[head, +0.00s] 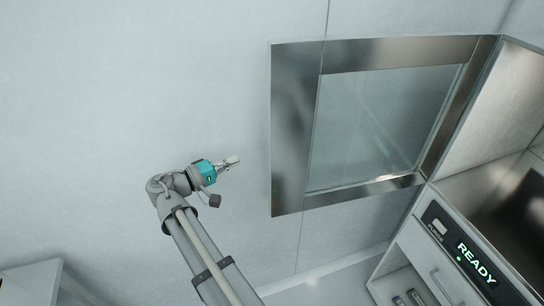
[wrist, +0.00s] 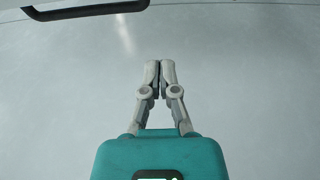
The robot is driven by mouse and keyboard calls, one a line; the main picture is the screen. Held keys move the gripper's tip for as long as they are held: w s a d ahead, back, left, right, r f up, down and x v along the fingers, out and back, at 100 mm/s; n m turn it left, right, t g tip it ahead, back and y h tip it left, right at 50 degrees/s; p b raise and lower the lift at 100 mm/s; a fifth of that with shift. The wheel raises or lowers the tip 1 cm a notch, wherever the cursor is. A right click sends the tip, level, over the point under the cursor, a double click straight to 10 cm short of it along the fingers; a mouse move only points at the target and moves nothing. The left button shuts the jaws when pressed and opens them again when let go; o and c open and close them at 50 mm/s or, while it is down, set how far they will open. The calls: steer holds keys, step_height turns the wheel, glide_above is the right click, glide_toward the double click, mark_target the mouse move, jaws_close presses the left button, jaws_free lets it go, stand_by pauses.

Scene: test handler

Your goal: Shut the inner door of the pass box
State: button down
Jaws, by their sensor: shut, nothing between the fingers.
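A steel-framed glass panel (head: 294,130), which looks like the pass box door, stands in the upper right of the head view. I cannot tell whether it is fully shut, and no handle shows on it there. My gripper (head: 234,160) is left of the frame's left edge, apart from it in the picture, in front of the pale wall. In the wrist view my gripper (wrist: 160,66) has its fingertips together with nothing between them. A dark bar with a rounded end (wrist: 88,10) crosses the top left of the wrist view; I cannot tell what it belongs to.
A white machine with a lit READY panel (head: 475,263) stands at the lower right, with a steel recess (head: 500,185) above it. A pale box (head: 35,283) is at the lower left. The wall (head: 120,80) left of the frame is bare.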

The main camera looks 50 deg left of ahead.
steer(key=shift+w, duration=0.25)
steer(key=w, duration=1)
steer(key=d, duration=0.1)
steer(key=s+d, duration=0.1)
steer(key=d, duration=0.1)
steer(key=s+d, duration=0.1)
steer(key=shift+d, duration=0.25)
steer(key=shift+w+d, duration=0.1)
